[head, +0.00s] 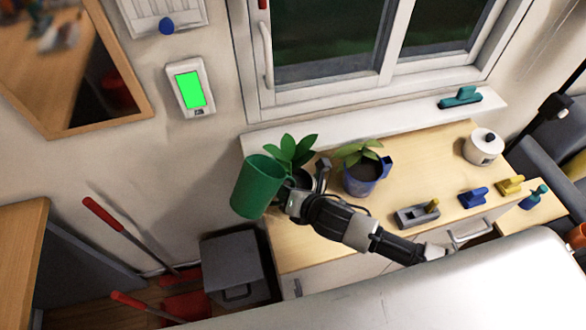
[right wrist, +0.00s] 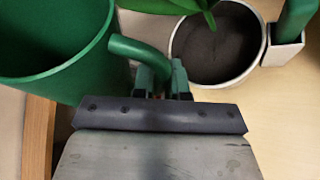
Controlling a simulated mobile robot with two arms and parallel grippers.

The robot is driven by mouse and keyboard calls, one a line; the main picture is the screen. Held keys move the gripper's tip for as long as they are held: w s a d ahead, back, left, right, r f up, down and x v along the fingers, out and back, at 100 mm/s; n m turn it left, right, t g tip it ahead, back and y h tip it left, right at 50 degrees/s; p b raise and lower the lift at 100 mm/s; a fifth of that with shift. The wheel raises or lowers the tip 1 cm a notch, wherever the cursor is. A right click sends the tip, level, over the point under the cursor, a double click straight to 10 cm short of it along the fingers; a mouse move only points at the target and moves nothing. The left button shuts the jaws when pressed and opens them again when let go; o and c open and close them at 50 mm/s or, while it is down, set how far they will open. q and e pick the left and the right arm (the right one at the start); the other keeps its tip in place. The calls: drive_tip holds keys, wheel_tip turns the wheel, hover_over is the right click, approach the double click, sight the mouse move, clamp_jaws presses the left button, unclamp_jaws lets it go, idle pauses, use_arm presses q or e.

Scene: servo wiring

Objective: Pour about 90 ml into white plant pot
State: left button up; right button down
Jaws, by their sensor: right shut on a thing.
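A green jug (head: 256,188) is held by its handle in my right gripper (head: 293,203), beyond the left end of the wooden counter. In the right wrist view, my right gripper (right wrist: 160,82) is shut on the curved green handle (right wrist: 142,52). The jug's wide mouth (right wrist: 45,35) faces the camera; I cannot make out any liquid in it. The white plant pot (right wrist: 262,38) is to the right of the jug, apart from it, with dark soil inside. In the head view its leafy plant (head: 293,150) shows behind the jug; the pot is mostly hidden. My left gripper is not in view.
A blue plant pot (head: 362,185) stands to the right on the counter (head: 440,165). Further right are a white lidded canister (head: 484,150), a grey block (head: 417,215) and small blue and yellow items. A grey bin (head: 235,268) stands on the floor below the jug.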

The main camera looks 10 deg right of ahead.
drive_tip(key=shift+r, duration=0.15)
drive_tip(key=shift+r, duration=0.1)
drive_tip(key=shift+s+a+n+t+h+p, duration=0.2)
drive_tip(key=shift+a+n+t+h+p, duration=0.35)
drive_tip(key=shift+n+h+p, duration=0.4)
drive_tip(key=shift+s+a+f+n+t+h+b, duration=0.1)
drive_tip(key=shift+a+f+n+t+h+b, duration=0.15)
drive_tip(key=shift+f+n+b, duration=0.2)
drive_tip(key=shift+s+f+n+t+h+b, duration=0.1)
drive_tip(key=shift+f+n+h+b, duration=0.15)
drive_tip(key=shift+f, duration=0.25)
drive_tip(key=shift+a+r+n+p, duration=0.1)
drive_tip(key=shift+r+n+p, duration=0.15)
drive_tip(key=shift+p, duration=0.1)
drive_tip(key=shift+s+a+r+n+t+h, duration=0.1)
drive_tip(key=shift+a+n+t+h, duration=0.1)
drive_tip(key=shift+n+t+h, duration=0.25)
drive_tip(key=shift+d, duration=0.1)
